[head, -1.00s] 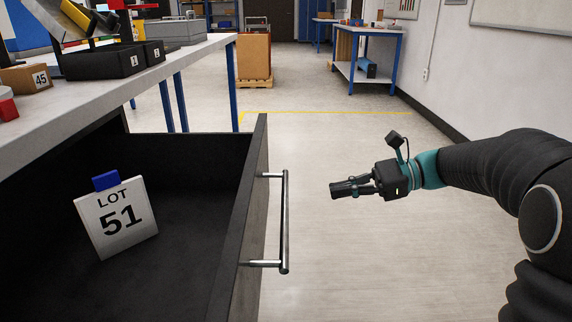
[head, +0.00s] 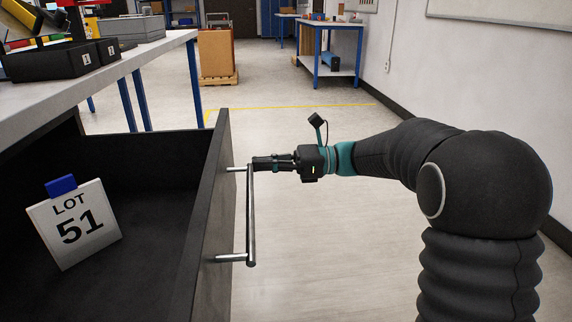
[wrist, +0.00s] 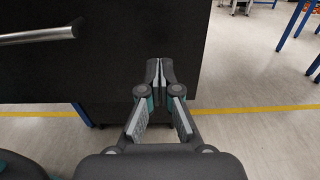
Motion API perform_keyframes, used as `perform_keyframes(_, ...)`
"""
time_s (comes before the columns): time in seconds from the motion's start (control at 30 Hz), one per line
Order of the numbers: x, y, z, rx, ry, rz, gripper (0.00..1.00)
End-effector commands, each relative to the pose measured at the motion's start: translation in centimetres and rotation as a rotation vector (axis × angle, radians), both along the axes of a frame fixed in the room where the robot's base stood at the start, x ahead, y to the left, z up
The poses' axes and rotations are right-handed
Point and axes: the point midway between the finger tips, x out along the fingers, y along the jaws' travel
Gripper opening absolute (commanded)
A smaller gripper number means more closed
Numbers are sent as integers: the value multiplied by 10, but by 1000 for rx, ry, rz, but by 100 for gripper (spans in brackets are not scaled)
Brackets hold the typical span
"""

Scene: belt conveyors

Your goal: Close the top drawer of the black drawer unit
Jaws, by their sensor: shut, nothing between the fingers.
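The top drawer (head: 212,180) of the black drawer unit is pulled out at the left of the head view, with its inside showing. Its front carries a silver bar handle (head: 250,215); one end of the handle also shows at the upper left of the wrist view (wrist: 40,36). My gripper (head: 256,163) is shut and empty, its fingers pointing left at the drawer front beside the far end of the handle. In the wrist view the closed fingertips (wrist: 159,68) lie over the dark drawer front (wrist: 120,75). I cannot tell whether they touch it.
A white card marked LOT 51 (head: 78,228) with a blue clip leans inside the drawer. A workbench (head: 150,55) with black bins (head: 60,60) stands above at the left. The floor (head: 310,220) right of the drawer is clear. A blue-legged table (head: 335,30) stands farther back.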

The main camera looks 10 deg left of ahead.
Motion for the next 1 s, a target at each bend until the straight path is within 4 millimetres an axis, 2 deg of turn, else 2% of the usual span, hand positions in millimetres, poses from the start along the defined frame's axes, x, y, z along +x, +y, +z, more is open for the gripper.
perform_keyframes(0.1,-5,18,-1,1,0,2,0)
perform_keyframes(0.3,-8,35,-1,0,0,0,0)
perform_keyframes(1.0,-4,40,2,0,0,-26,0)
